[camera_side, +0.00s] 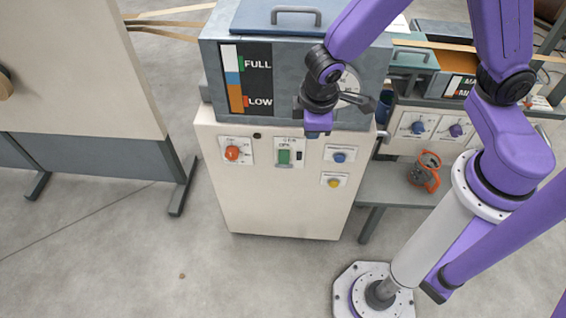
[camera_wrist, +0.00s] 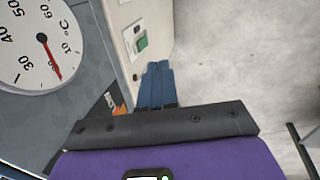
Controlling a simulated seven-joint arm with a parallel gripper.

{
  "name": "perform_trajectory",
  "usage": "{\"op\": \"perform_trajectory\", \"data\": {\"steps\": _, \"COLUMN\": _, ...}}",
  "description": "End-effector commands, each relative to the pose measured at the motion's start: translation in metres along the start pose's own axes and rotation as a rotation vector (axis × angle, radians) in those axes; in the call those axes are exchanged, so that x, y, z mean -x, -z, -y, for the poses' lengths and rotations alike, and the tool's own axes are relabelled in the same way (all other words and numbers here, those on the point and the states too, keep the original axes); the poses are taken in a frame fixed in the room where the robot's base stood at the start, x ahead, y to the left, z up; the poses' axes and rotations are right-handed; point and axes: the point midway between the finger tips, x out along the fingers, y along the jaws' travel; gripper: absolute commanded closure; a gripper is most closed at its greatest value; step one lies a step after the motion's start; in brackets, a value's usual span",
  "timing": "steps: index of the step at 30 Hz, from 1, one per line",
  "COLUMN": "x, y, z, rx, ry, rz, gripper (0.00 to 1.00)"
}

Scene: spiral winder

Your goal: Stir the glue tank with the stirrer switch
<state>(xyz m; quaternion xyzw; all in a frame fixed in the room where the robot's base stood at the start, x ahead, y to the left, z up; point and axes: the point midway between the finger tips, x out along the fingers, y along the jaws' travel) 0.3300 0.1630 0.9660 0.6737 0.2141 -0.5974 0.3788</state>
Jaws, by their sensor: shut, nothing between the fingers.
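The glue tank (camera_side: 215,75) is a grey-blue box with a handled lid and a FULL/LOW level gauge. It sits on a cream cabinet (camera_side: 275,205). The cabinet front carries a red-orange knob (camera_side: 232,153), a green switch (camera_side: 284,157), a blue knob (camera_side: 339,157) and a yellow knob (camera_side: 333,182). Their small labels are too blurred to tell which is the stirrer switch. My gripper (camera_side: 313,134) hangs at the upper cabinet front, between the green switch and blue knob. In the wrist view its blue fingers (camera_wrist: 158,68) are together and empty. The green switch (camera_wrist: 141,43) shows beyond them.
A round temperature dial (camera_wrist: 38,42) is on the tank, partly behind my wrist in the side view. A second panel (camera_side: 432,130) with knobs stands right, above a grey shelf (camera_side: 385,185) holding an orange-and-grey object (camera_side: 425,170). Floor in front is clear.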

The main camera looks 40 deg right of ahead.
Motion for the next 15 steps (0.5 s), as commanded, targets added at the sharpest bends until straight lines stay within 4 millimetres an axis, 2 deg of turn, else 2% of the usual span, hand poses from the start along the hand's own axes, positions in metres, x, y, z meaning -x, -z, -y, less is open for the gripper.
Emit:
{"op": "perform_trajectory", "data": {"steps": 1, "x": -0.013, "y": 0.008, "z": 0.0, "rx": -0.008, "ry": -0.01, "rz": 0.009, "gripper": 1.0}}
{"op": "perform_trajectory", "data": {"steps": 6, "x": -0.053, "y": 0.032, "z": -0.002, "rx": -0.032, "ry": -0.037, "rz": 0.013, "gripper": 1.0}}
{"op": "perform_trajectory", "data": {"steps": 15, "x": -0.129, "y": 0.06, "z": 0.0, "rx": -0.066, "ry": -0.065, "rz": 0.022, "gripper": 1.0}}
